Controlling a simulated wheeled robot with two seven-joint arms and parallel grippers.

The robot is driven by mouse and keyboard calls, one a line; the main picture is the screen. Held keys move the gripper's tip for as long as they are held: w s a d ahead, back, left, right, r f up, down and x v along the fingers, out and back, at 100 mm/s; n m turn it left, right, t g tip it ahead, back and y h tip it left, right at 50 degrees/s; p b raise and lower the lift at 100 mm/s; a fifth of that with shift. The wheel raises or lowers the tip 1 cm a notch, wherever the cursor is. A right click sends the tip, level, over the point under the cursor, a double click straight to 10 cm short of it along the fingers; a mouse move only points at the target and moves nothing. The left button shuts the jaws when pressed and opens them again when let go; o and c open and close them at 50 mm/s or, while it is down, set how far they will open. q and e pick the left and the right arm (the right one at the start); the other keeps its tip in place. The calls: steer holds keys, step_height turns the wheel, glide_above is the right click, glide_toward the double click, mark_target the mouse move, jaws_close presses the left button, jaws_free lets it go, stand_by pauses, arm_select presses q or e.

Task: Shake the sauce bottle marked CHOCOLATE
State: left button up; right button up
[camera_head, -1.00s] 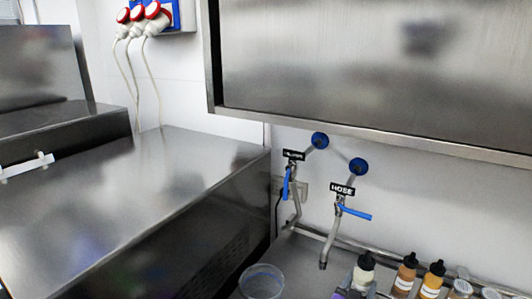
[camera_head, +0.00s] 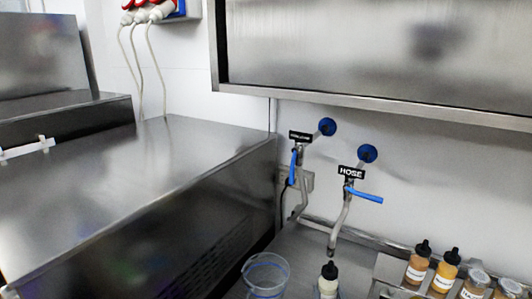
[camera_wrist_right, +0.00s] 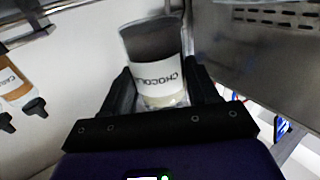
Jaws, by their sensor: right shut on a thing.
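The sauce bottle marked CHOCOLATE (camera_wrist_right: 152,45) stands between the black fingers of my right gripper (camera_wrist_right: 160,88) in the right wrist view. It has dark sauce, a white label and a paler band near the fingers. Its lettering reads upside down in that view. My right gripper is shut on it. In the head view, a bottle with a black cap and pale upper part (camera_head: 328,278), apparently the same one, shows at the bottom edge. Its lower part is cut off, and my right gripper is hidden below the frame there. My left gripper is not in view.
A clear container (camera_head: 266,272) stands left of the bottle. Several sauce bottles and jars, including an amber bottle (camera_head: 445,272), stand at the right. Behind are a HOSE tap (camera_head: 345,205) and another tap. A steel cabinet (camera_head: 380,55) hangs above; a steel machine (camera_head: 130,185) fills the left.

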mark_target(332, 271)
steer(key=r, duration=0.8)
steer(key=shift+s+d+r, duration=0.1)
steer(key=shift+s+r, duration=0.05)
steer(key=shift+s, duration=0.1)
steer(key=f, duration=0.8)
steer(key=shift+w+f, duration=0.15)
steer(key=shift+w, duration=0.4)
steer(key=shift+s+r, duration=0.4)
steer(key=shift+s, duration=0.1)
steer(key=shift+w+f, duration=0.15)
steer(key=shift+w, duration=0.1)
steer(key=shift+s, duration=0.1)
